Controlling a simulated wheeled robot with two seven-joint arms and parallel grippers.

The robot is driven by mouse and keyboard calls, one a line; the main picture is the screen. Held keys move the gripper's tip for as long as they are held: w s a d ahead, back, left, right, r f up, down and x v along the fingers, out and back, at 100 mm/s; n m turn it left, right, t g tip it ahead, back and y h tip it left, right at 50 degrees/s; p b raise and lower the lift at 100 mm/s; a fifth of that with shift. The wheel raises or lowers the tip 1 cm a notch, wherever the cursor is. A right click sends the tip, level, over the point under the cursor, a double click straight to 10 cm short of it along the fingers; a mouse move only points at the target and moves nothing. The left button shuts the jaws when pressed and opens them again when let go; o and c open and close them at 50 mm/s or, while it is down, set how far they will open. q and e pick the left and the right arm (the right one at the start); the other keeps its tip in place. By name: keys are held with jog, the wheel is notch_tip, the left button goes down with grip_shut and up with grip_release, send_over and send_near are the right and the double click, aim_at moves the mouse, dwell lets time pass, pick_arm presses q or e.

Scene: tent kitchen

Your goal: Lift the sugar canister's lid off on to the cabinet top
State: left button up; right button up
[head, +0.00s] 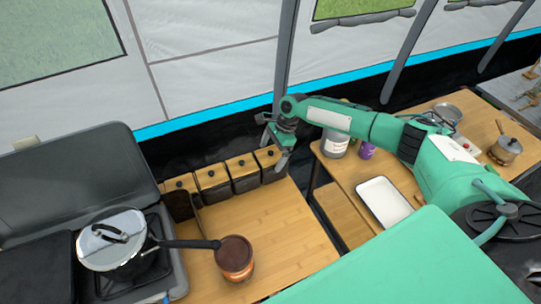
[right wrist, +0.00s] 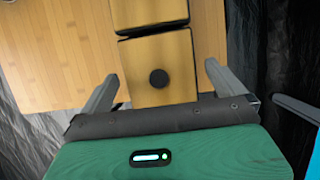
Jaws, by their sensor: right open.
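A row of wooden-lidded canisters with dark bodies and black knobs stands along the back of the cabinet top (head: 275,215). I cannot read labels, so I cannot tell which one is sugar. My right gripper (head: 276,152) is over the rightmost canister (head: 268,158). In the right wrist view, the open fingers (right wrist: 161,78) lie on either side of that canister's square wooden lid (right wrist: 172,50), with its round black knob (right wrist: 158,79) between them. Gaps show between fingers and lid. The lid appears seated. My left gripper is not in view.
A copper pot (head: 236,260) stands on the cabinet top, with bare wood behind it. A stove with a lidded steel pot (head: 112,250) is at left. Right, across a gap, a table holds a white tray (head: 384,201) and a purple can (head: 367,150).

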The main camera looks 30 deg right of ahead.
jog(key=c, duration=1)
jog(key=shift+o, duration=0.2)
jog(key=shift+r, duration=0.1)
